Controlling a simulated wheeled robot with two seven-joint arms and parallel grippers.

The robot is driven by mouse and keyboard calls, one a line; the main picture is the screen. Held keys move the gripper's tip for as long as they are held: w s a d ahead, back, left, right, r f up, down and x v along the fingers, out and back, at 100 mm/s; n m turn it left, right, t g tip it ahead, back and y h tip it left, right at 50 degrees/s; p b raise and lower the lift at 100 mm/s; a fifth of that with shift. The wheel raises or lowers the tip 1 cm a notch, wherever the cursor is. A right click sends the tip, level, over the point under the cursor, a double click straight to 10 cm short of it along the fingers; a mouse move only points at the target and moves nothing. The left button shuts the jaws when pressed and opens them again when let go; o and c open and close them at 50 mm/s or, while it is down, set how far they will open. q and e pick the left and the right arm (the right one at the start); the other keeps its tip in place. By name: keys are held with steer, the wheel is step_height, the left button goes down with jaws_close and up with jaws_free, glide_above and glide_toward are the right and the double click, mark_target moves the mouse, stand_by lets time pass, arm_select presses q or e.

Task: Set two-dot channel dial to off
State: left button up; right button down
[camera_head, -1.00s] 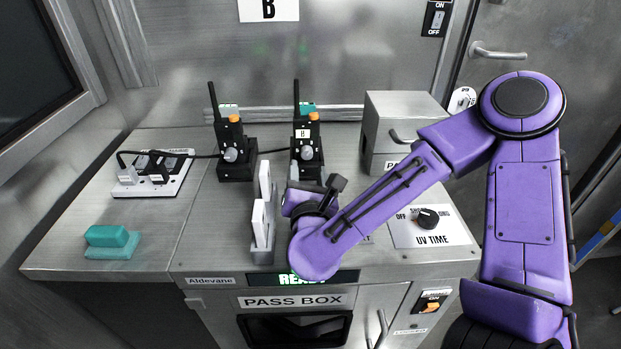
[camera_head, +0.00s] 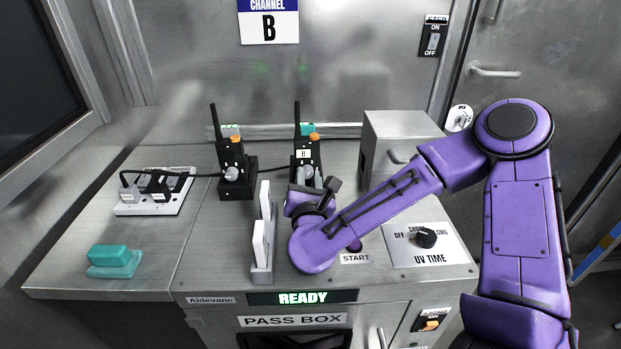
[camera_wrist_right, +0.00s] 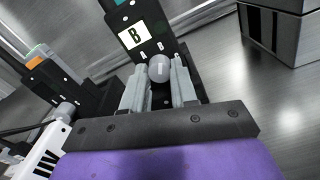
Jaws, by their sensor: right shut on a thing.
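The black radio labelled B (camera_head: 305,154) stands upright in its black dock on the steel bench; its label also shows in the wrist view (camera_wrist_right: 134,36). A round grey dial (camera_wrist_right: 160,68) is on its front, with small white marks near it. My right gripper (camera_wrist_right: 159,85) is shut on this dial, one grey finger on each side. In the head view the right gripper (camera_head: 307,181) partly covers the dock. A second radio (camera_head: 232,157) with a similar grey dial stands to the left. My left gripper is not in view.
A rack with white cards (camera_head: 262,240) stands just left of my right wrist. A power strip (camera_head: 157,202) and teal block (camera_head: 114,258) lie left. A wall sign (camera_head: 268,22) reads CHANNEL B.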

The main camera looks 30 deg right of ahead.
steer(key=shift+a+n, duration=0.1)
steer(key=shift+n, duration=1.3)
steer(key=n, duration=0.2)
steer(key=shift+n, duration=0.4)
steer(key=n, duration=0.5)
steer(key=shift+p, duration=0.3)
steer(key=n+p, duration=0.1)
steer(key=n, duration=0.6)
steer(key=shift+r+p, duration=0.1)
steer(key=shift+p, duration=0.3)
steer(key=n+p, duration=0.1)
steer(key=n, duration=0.2)
steer(key=shift+n+p, duration=0.55)
steer(key=shift+n, duration=1.05)
steer(key=c, duration=0.9)
jaws_free()
steer(key=shift+o, duration=0.2)
